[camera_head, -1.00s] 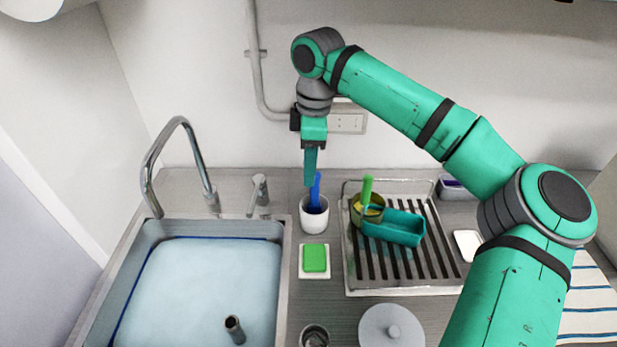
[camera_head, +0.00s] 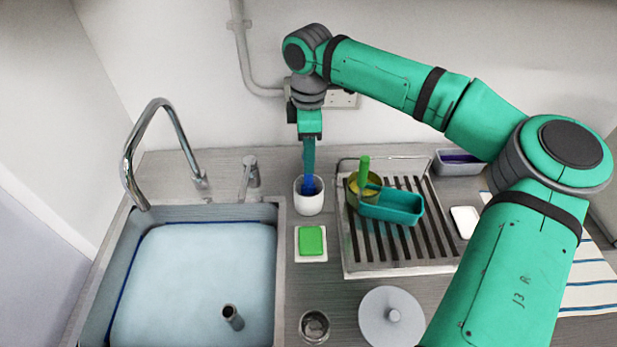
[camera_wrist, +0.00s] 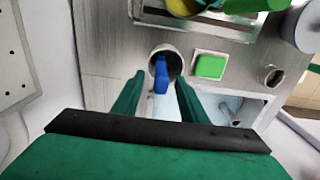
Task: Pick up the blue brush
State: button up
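The blue brush (camera_head: 308,186) stands in a white cup (camera_head: 309,203) behind the green sponge, and its upper part is hidden behind my gripper in the head view. In the wrist view the blue brush (camera_wrist: 161,76) rises from the cup (camera_wrist: 177,64) and shows between my fingers. My gripper (camera_head: 308,174) points down over the cup. In the wrist view my gripper (camera_wrist: 158,85) has its two green fingers spread apart, one on each side of the brush, with visible gaps.
A sink (camera_head: 281,240) with a tap (camera_head: 190,160) lies to the left. A green sponge (camera_head: 312,240) sits in front of the cup. A drying rack (camera_head: 345,250) with a teal tray (camera_head: 392,208) and a yellow bowl (camera_head: 352,184) stands to the right. A round lid (camera_head: 375,325) lies in front.

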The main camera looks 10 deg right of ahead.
aim_at(309, 187)
jog(key=shift+s+f, duration=0.1)
jog(key=shift+f, duration=1.6)
grip_shut()
